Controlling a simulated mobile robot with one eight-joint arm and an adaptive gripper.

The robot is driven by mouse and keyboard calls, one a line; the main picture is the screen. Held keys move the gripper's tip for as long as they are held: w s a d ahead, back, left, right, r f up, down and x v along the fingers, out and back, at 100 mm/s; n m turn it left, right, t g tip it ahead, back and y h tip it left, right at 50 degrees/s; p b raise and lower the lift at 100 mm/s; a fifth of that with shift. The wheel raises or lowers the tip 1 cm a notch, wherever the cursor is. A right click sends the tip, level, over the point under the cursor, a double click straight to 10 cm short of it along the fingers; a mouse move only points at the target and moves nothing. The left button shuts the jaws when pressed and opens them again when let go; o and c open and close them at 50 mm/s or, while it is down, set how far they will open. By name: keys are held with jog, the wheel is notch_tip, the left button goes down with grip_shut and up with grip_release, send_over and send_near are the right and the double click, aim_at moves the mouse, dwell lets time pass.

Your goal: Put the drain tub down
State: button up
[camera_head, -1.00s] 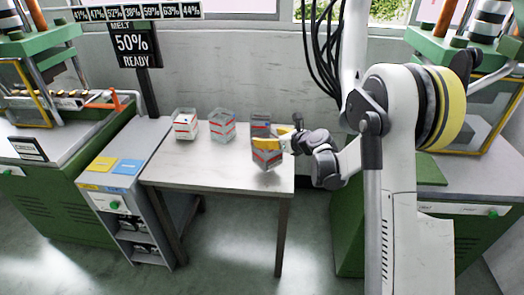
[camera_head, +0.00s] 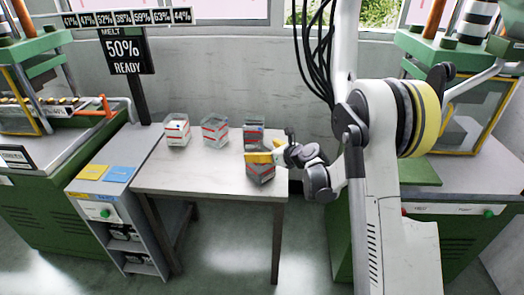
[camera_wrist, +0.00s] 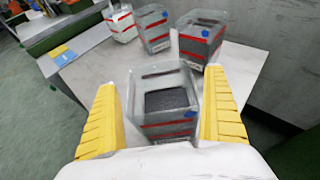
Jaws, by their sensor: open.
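The drain tub, a clear-walled box with red bands and a dark grey inside (camera_wrist: 168,102), is between the yellow fingers of my gripper (camera_wrist: 160,82) in the wrist view. The fingers are open, one on each side, with a small gap at the tub's walls. In the head view the tub (camera_head: 261,174) is at the right front part of the grey table (camera_head: 205,177), and my gripper (camera_head: 262,157) is at its upper part. It looks upright and seems to rest on the tabletop; the fingers hide part of it.
Three similar tubs stand along the table's back: left (camera_head: 177,131), middle (camera_head: 215,131) and right (camera_head: 254,133). The right one is close behind the drain tub. The table's front and left middle are clear. A grey cabinet (camera_head: 108,192) adjoins the table's left side.

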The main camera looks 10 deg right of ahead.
jog(key=p+v, duration=0.4)
jog(key=v, duration=0.7)
jog(key=s+a+r+n+g+h, duration=0.1)
jog(key=s+a+r+n+g, duration=0.15)
jog(key=s+r+n, duration=0.4)
jog(key=s+a+r+n+g+h, duration=0.1)
jog(key=s+a+r+n, duration=0.3)
jog(key=s+n, duration=0.45)
jog(key=s+d+n+g+h, duration=0.1)
jog(key=s+n+h, duration=0.3)
jog(key=s+n, duration=1.1)
jog(key=s, duration=0.2)
jog(key=shift+s+d+r+n, duration=0.2)
jog(key=shift+s+d+n, duration=0.05)
jog(key=shift+d+n, duration=0.1)
